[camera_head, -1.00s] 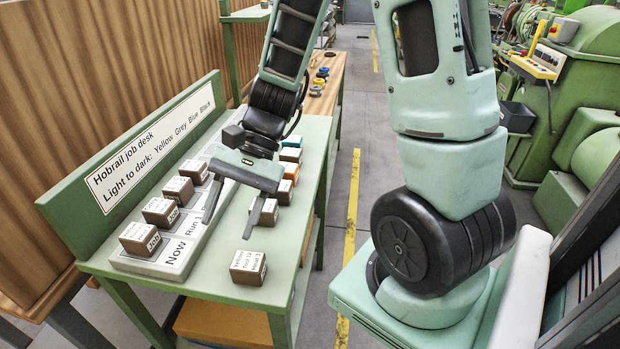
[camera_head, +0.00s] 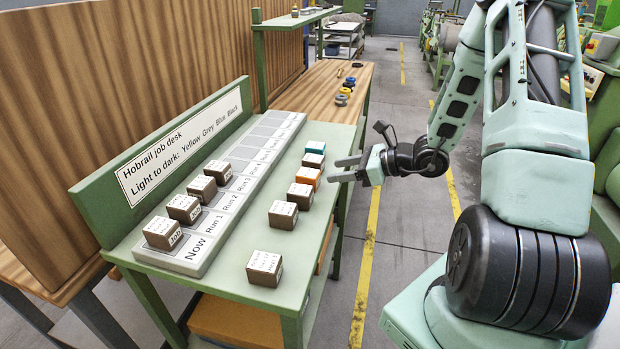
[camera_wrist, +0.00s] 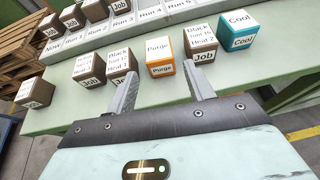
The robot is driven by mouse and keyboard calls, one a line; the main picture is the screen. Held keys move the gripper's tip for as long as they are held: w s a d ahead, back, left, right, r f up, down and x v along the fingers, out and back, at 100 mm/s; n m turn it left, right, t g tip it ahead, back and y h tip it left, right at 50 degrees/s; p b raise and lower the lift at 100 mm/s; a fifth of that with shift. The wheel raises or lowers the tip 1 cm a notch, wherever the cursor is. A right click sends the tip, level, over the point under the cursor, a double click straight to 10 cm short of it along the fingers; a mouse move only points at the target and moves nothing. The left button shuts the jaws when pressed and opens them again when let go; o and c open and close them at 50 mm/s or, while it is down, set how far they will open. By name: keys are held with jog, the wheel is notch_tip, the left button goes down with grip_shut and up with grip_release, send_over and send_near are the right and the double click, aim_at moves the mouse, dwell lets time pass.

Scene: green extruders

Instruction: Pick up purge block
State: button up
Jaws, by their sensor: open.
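The purge block (camera_head: 308,177) is an orange-sided cube with a white top, standing in the row of blocks along the desk's right side. In the wrist view the purge block (camera_wrist: 161,70) shows "Purge" on its top and front, ahead of the fingertips and between their lines. My gripper (camera_head: 345,168) is open and empty at the right edge of the desk, its fingers pointing left towards the row. The open fingers also show in the wrist view (camera_wrist: 162,82), apart from the block.
Brown job blocks (camera_wrist: 120,60) (camera_wrist: 200,45) stand on both sides of the purge block, with a teal Cool block (camera_wrist: 238,30) farther right. A grey run rack (camera_head: 215,225) holds several brown blocks in its near slots. The desk's green top (camera_head: 235,270) is clear between rack and row.

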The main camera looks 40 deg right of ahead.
aim_at(315, 174)
jog(key=p+x, duration=0.1)
jog(key=x, duration=0.5)
jog(key=shift+w+a, duration=0.25)
jog(key=shift+a, duration=0.1)
jog(key=shift+f+p+x, duration=0.2)
jog(key=shift+p+x, duration=0.7)
jog(key=shift+x, duration=1.45)
jog(key=shift+s, duration=0.1)
jog(key=c, duration=0.8)
